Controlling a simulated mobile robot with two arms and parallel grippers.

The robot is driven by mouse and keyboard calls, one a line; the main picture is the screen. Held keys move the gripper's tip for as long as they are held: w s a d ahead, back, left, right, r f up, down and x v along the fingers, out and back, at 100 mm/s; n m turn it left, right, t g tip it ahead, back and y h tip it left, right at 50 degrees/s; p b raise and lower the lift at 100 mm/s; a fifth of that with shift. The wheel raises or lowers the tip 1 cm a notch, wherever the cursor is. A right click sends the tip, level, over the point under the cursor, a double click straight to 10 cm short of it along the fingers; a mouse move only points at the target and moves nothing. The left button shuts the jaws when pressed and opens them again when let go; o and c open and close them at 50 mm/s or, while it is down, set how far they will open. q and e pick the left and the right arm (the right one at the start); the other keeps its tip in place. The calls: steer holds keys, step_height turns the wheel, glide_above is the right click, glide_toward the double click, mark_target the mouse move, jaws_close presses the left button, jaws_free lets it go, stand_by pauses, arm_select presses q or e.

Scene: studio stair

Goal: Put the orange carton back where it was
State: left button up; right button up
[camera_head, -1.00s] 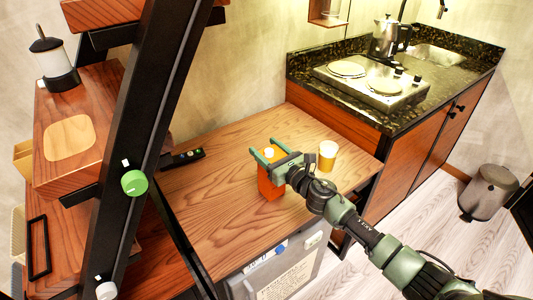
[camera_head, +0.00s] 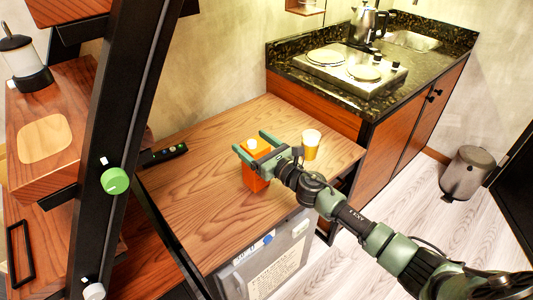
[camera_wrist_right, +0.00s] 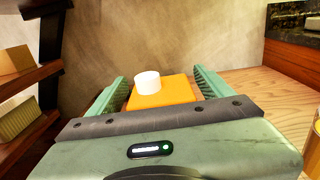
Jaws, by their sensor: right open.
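The orange carton (camera_head: 256,178) with a white cap stands upright on the wooden table top (camera_head: 195,205). My right gripper (camera_head: 252,143) is open, with its two green fingers reaching around the upper part of the carton, one on each side. In the right wrist view the carton's orange top (camera_wrist_right: 163,92) and white cap lie between the open fingers, with a gap visible on both sides. The lower front of the carton shows below the gripper. My left gripper is in neither view.
A yellow cup with a pale top (camera_head: 311,146) stands just right of the gripper. A dark bar-shaped object (camera_head: 165,154) lies at the table's left edge. A black stair post with a green knob (camera_head: 115,180) rises at left. The table's front left is clear.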

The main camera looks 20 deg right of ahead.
steer(key=b+v, duration=0.1)
steer(key=v, duration=0.9)
steer(key=shift+s+r, duration=0.1)
